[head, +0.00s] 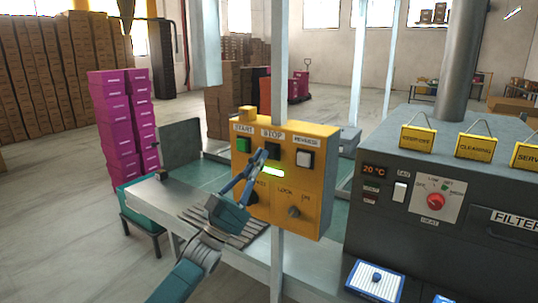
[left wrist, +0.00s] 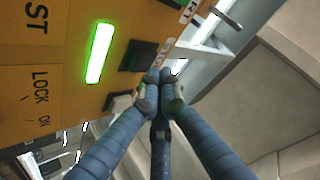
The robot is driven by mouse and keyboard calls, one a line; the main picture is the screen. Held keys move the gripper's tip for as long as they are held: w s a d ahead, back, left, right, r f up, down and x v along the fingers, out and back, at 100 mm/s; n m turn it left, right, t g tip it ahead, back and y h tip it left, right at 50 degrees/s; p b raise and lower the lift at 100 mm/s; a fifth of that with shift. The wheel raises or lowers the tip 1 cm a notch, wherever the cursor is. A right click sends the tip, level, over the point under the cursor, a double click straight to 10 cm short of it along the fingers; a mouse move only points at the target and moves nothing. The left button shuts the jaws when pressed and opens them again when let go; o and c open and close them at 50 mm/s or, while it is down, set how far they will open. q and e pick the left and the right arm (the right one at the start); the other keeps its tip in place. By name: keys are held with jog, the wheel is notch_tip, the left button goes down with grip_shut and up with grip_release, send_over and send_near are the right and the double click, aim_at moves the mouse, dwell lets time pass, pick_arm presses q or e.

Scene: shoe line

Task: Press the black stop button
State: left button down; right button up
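The black stop button (head: 272,151) sits under the STOP label in the middle of the top row on the yellow control box (head: 317,190). It also shows in the left wrist view (left wrist: 136,55) as a dark square beside the lit green bar (left wrist: 99,52). My left gripper (head: 262,154) has its fingers drawn together and empty, tips in front of the box by the stop button. In the left wrist view the fingertips (left wrist: 160,78) are just beside the button's edge; I cannot tell whether they touch it. My right gripper is not in view.
The green start button (head: 243,145) is left of the stop button and the white reverse button (head: 304,159) is right of it. A knob (head: 294,212) is lower on the box. A grey post passes behind the box. A dark machine (head: 450,190) stands at the right.

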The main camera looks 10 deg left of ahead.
pick_arm(q)
jog(key=shift+w+d, duration=0.1)
jog(key=shift+w, duration=0.15)
jog(key=shift+w+d+b, duration=0.15)
jog(key=shift+w+b, duration=0.35)
jog(key=shift+b, duration=0.1)
dwell(0.6)
jog(key=shift+s, duration=0.15)
jog(key=shift+s+a+p, duration=0.3)
jog(key=shift+s+p, duration=0.3)
jog(key=shift+s, duration=0.15)
jog(key=shift+s+a+p, duration=0.3)
jog(key=shift+s+p, duration=0.15)
jog(key=shift+s, duration=0.35)
jog(key=shift+s+a+p, duration=0.25)
jog(key=shift+s+p, duration=0.15)
jog(key=shift+s, duration=0.4)
jog(key=shift+s+a+p, duration=0.3)
jog(key=shift+s+p, duration=0.15)
jog(key=shift+s, duration=0.35)
